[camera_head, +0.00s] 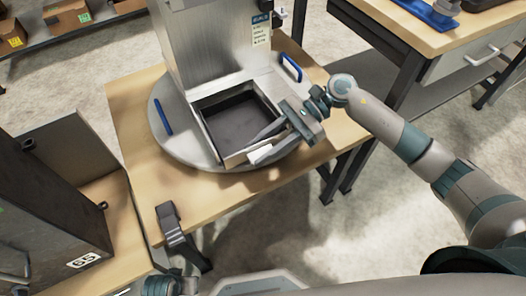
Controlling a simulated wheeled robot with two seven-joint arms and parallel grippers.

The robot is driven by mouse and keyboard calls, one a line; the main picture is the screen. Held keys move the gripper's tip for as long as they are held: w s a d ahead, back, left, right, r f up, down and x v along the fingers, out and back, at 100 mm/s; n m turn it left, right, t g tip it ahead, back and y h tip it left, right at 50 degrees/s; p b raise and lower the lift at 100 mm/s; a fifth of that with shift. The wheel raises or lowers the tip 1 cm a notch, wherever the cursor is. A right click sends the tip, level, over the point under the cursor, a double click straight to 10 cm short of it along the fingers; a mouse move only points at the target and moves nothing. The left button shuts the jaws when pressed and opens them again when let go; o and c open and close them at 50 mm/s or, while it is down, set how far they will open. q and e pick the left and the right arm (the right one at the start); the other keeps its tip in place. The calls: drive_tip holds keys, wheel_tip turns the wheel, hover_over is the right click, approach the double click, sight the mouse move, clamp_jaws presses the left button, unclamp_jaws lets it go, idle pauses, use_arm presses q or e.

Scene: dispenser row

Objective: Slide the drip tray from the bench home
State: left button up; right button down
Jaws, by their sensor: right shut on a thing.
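The drip tray (234,120) is a square, dark-floored tray with a pale rim. It lies at the front foot of the steel dispenser (212,50), on a round grey plate (178,143). Its back edge meets the dispenser's front; I cannot tell whether any of it goes underneath. My right gripper (268,146) reaches in from the right and is shut on the tray's front right edge. Its fingers hide part of that edge and corner.
The wooden bench (225,193) has a dark bracket (169,214) at its front edge. A dark cabinet (55,210) stands at left. Another workbench (400,22) is at upper right. Bare floor lies between.

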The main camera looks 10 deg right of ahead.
drive_tip(key=shift+w+a, duration=0.1)
drive_tip(key=shift+w, duration=0.15)
drive_tip(key=shift+w+a+b, duration=0.25)
drive_tip(key=shift+w+b, duration=0.45)
drive_tip(key=shift+b, duration=0.15)
drive_tip(key=c, duration=1.3)
unclamp_jaws()
drive_tip(key=shift+o, duration=0.2)
drive_tip(key=shift+d, duration=0.15)
drive_tip(key=shift+w+d+r, duration=0.2)
drive_tip(key=shift+d, duration=0.3)
drive_tip(key=b+v, duration=0.2)
drive_tip(key=v, duration=1.4)
drive_tip(key=shift+s, duration=0.15)
